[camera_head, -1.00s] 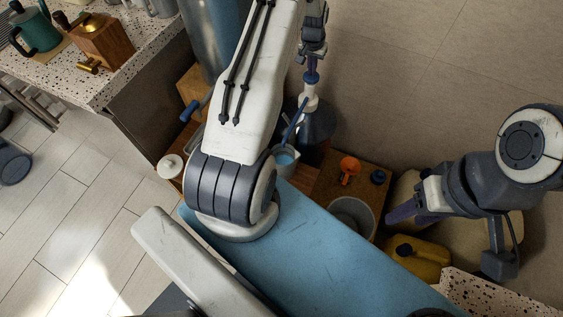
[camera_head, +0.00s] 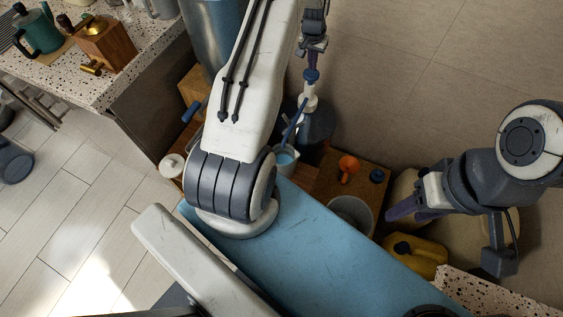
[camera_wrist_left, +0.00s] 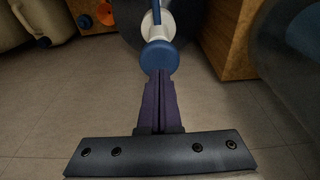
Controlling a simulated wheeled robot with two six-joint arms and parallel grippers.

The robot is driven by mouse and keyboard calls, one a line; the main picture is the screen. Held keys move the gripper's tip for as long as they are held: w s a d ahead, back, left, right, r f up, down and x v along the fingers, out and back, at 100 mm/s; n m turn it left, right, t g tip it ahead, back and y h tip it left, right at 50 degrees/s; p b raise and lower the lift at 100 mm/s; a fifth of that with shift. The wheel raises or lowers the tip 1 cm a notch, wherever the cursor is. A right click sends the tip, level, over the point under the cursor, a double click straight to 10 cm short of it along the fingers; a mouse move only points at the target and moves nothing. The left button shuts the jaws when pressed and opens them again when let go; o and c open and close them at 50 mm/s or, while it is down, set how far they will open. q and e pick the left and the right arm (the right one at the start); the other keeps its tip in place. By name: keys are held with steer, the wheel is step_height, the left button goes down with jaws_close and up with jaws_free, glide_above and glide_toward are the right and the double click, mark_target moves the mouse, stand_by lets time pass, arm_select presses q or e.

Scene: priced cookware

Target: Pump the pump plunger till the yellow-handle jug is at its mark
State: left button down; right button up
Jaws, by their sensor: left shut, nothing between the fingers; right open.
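The pump plunger's round blue knob (camera_head: 311,76) stands above a white collar (camera_head: 308,102) on a dark drum (camera_head: 318,125). It also shows in the left wrist view (camera_wrist_left: 160,57). My left gripper (camera_head: 313,64) is shut and empty, its purple fingertips (camera_wrist_left: 159,76) right at the knob; I cannot tell whether they touch. A small jug (camera_head: 285,158) with blue liquid stands beside the drum, under a blue spout. My arm partly hides this area. I cannot make out a yellow handle or a mark. My right gripper (camera_head: 404,208) is open and empty at the right.
A wooden crate (camera_head: 372,160) bears an orange funnel (camera_head: 348,166) and a dark blue cap (camera_head: 377,175). A grey bucket (camera_head: 352,211) and a yellow canister (camera_head: 416,256) stand nearby. A speckled counter (camera_head: 105,85) is at the upper left, a metal cylinder beside my left arm.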

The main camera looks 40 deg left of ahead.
mark_target(311, 73)
arm_select(q)
steer(key=shift+f+b, duration=1.6)
steer(key=shift+f, duration=0.65)
steer(key=shift+r, duration=0.15)
steer(key=shift+r+p, duration=1.55)
steer(key=shift+r, duration=0.6)
steer(key=shift+f, duration=0.1)
steer(key=shift+f+b, duration=1.65)
steer(key=shift+f, duration=0.55)
steer(key=shift+r+p, duration=1.5)
steer(key=shift+r, duration=0.75)
